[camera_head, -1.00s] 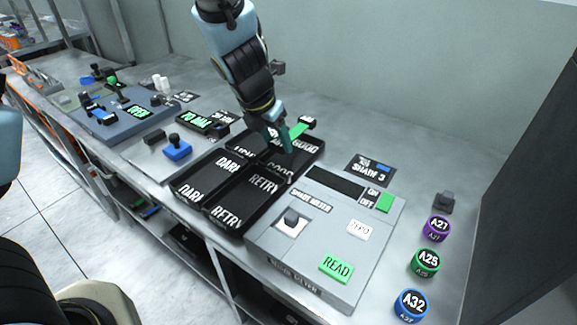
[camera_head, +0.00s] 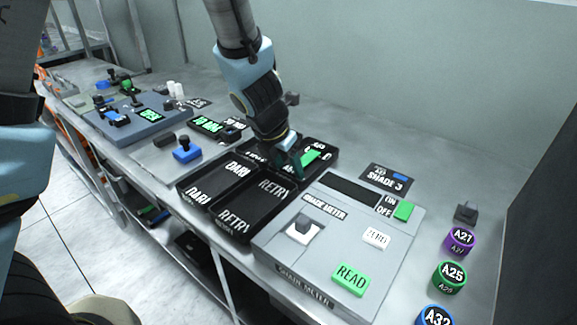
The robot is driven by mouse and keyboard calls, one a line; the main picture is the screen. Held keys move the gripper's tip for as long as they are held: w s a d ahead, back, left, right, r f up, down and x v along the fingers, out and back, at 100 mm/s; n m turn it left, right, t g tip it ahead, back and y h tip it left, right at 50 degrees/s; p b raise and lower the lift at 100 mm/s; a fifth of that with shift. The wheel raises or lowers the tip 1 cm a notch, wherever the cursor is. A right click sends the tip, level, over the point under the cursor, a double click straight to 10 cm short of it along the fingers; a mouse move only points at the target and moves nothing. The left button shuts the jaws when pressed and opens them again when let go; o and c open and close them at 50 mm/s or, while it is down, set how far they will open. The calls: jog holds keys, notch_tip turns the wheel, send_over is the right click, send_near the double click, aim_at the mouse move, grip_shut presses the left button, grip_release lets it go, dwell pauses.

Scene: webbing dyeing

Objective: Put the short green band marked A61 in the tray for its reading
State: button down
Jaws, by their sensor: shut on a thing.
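The short green band (camera_head: 311,157) is held in my gripper (camera_head: 292,168), which is shut on it. The band sticks out to the right of the jaws, over the back right compartment of the black tray. Its A61 mark cannot be read here. The black tray (camera_head: 213,205) has compartments lettered DARK at front left, RETRY at front right and GOOD at back right. The back left label is mostly hidden by my arm. The grey shade meter (camera_head: 335,222) stands right of the tray; its display (camera_head: 350,190) is dark and shows no reading.
On the meter are a green READ button (camera_head: 351,279), a white ZERO button (camera_head: 376,238) and a green switch (camera_head: 403,210). Purple A21 (camera_head: 460,240), green A25 (camera_head: 449,277) and blue A32 (camera_head: 435,316) spools stand to the right.

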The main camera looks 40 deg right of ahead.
jog(key=shift+c, duration=1.1)
grip_release()
jog(key=shift+r, duration=0.1)
jog(key=shift+r+p, duration=0.3)
jog(key=shift+p, duration=0.15)
jog(key=p+v, duration=0.6)
jog(key=v, duration=0.5)
jog(key=shift+r, duration=0.4)
jog(key=shift+a, duration=0.2)
